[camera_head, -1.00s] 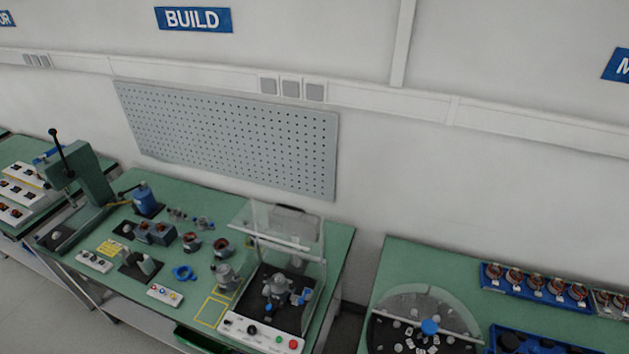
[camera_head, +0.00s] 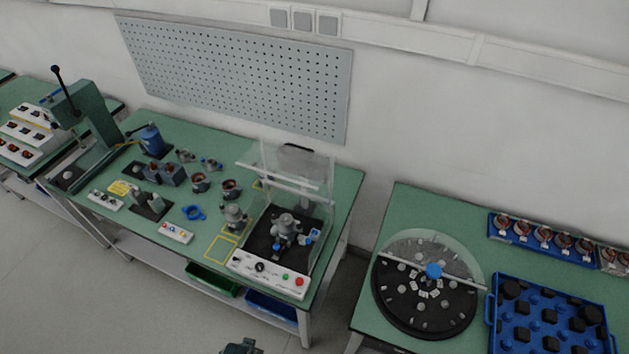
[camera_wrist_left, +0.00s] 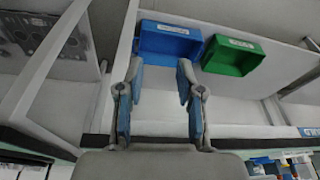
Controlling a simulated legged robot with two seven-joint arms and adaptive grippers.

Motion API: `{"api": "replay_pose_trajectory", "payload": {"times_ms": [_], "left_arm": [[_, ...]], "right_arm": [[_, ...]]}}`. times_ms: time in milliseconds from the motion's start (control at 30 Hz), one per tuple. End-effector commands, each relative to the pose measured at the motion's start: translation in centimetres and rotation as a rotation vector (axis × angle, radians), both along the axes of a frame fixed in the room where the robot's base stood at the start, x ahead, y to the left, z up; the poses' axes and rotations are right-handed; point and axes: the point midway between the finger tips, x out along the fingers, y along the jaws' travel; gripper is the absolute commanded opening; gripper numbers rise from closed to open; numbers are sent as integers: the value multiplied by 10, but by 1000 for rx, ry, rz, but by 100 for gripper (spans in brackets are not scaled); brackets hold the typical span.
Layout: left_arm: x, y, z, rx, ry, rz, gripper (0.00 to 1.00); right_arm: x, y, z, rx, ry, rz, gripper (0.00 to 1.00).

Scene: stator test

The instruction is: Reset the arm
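My left gripper (camera_wrist_left: 160,75) shows in the left wrist view, with its two blue-padded fingers spread apart and nothing between them. Beyond the fingertips are a blue bin (camera_wrist_left: 168,42) and a green bin (camera_wrist_left: 232,55) on the shelf under the bench; the fingers are apart from both. In the head view neither gripper can be made out. A small dark part shows at the bottom edge there, too cut off to identify. My right gripper is not in view.
In the head view, the build bench (camera_head: 345,190) holds a press (camera_head: 90,110), motor parts and a clear-shielded test fixture (camera_head: 285,235). The right bench (camera_head: 405,205) carries a round dial (camera_head: 425,315) and a blue tray (camera_head: 493,310). Open floor (camera_head: 60,290) lies at front left.

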Motion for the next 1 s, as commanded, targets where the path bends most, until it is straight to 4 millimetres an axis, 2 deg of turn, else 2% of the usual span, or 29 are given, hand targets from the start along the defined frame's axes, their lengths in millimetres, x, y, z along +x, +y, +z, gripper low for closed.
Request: {"api": "replay_pose_trajectory", "payload": {"times_ms": [33,167,200,300,400,500,600,700,800,1000], "left_arm": [[-5,0,-33,2,17,-2,36],[-28,3,-122,5,51,-7,36],[-39,5,-151,6,62,-9,36],[-74,10,-217,9,90,-16,36],[-114,16,-269,12,116,-22,36],[-153,23,-304,15,135,-27,36],[-183,29,-325,18,151,-30,36],[-201,33,-334,20,157,-33,36],[-207,35,-337,20,159,-34,36],[-208,35,-336,20,159,-34,36]], "right_arm": [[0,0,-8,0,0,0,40],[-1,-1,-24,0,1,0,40],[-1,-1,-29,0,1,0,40],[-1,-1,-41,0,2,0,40],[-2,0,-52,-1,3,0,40],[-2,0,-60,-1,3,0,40],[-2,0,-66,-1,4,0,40],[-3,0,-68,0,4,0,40],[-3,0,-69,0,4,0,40],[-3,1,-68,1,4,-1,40]]}}
